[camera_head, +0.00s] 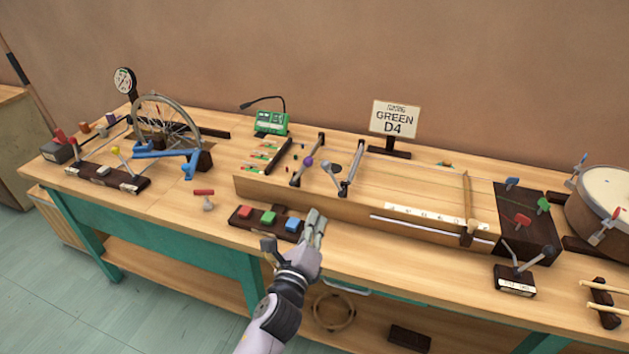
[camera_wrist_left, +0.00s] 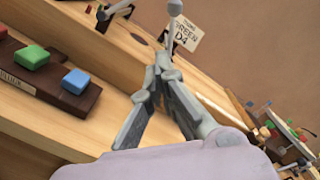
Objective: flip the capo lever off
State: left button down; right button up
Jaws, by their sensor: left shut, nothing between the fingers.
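A long wooden string box (camera_head: 400,190) lies on the bench. Two dark bars cross its left part. The left bar has a purple knob (camera_head: 308,161). My left gripper (camera_head: 316,216) is in front of the box's front wall, just right of the blue button and apart from the lever. In the left wrist view the gripper (camera_wrist_left: 162,68) has its fingertips together and empty, with grey lever parts (camera_wrist_left: 117,10) beyond. My right gripper is not in view.
A dark block with red, green and blue buttons (camera_head: 242,223) lies left of my gripper. A sign reading "GREEN D4" (camera_head: 395,119) stands behind the box. A wheel (camera_head: 166,122) stands at left; a drum (camera_head: 605,200) and a small lever block (camera_head: 515,281) are at right.

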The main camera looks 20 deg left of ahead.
pick_arm(q)
jog(key=w+a+r+p, duration=0.2)
jog(key=w+a+r, duration=0.1)
jog(key=w, duration=0.8)
jog(key=shift+p, duration=0.4)
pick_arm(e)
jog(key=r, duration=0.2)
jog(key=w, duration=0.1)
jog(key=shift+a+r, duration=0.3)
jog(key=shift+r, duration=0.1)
pick_arm(q)
jog(key=shift+s, duration=0.1)
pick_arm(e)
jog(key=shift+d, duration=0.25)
